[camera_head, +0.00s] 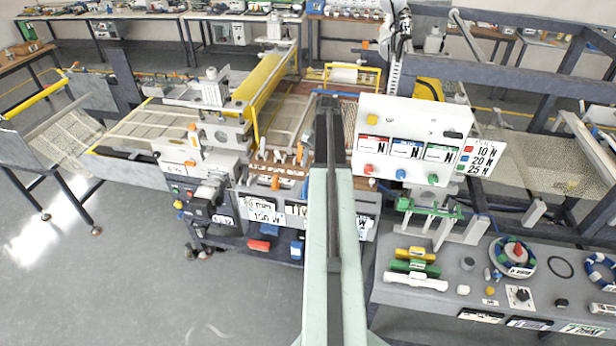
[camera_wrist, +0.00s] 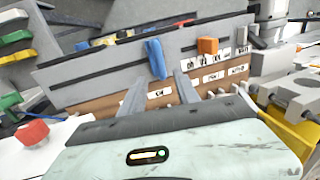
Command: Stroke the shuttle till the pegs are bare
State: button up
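My gripper (camera_wrist: 160,80) shows in the wrist view with its two grey fingers apart and nothing between the pads. A blue lever-like piece (camera_wrist: 155,58) stands just past the fingertips, in front of a grey slotted panel (camera_wrist: 100,68); I cannot tell whether they touch. An orange block (camera_wrist: 207,45) sits to its right on the same panel. Small labelled tags (camera_wrist: 213,77) run along the brown strip below. In the head view my arm covers the middle and the gripper cannot be made out. I cannot tell for sure which piece is the shuttle or which are the pegs.
In the head view, a white board (camera_head: 410,140) with red, blue and green buttons stands right of my arm. A yellow roller (camera_head: 265,80) lies left of it. A grey bench (camera_head: 470,300) holds coloured bars and rings at lower right. The floor (camera_head: 90,270) at left is clear.

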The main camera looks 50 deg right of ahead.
aim_at(308, 177)
jog(key=f+b, duration=0.2)
jog(key=w+f+b, duration=0.1)
jog(key=f+b, duration=0.1)
jog(key=f, duration=0.1)
jog(key=f+b, duration=0.2)
jog(key=b, duration=0.1)
jog(key=shift+w+a+f, duration=0.25)
jog(key=shift+a+f, duration=0.1)
jog(key=shift+r, duration=0.1)
grip_shut()
dwell(0.8)
